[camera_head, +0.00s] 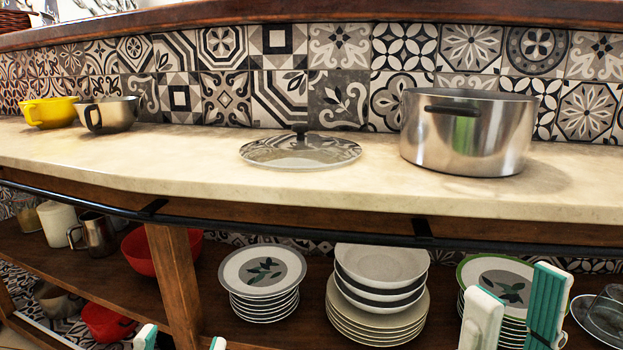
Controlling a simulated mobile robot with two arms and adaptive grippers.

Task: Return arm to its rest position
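My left gripper (182,341) shows only as two white and teal fingertips at the bottom edge, in front of the lower shelf's wooden post. The fingertips are apart with nothing held between them. My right gripper (515,312) is at the lower right, its two white and teal fingers upright and apart. It is in front of a green-rimmed plate stack (500,275) and hides part of it. I see nothing held in it. Both arms behind the fingers are out of view.
Below are plates (262,272), bowls (382,268) and a red bowl (140,255).

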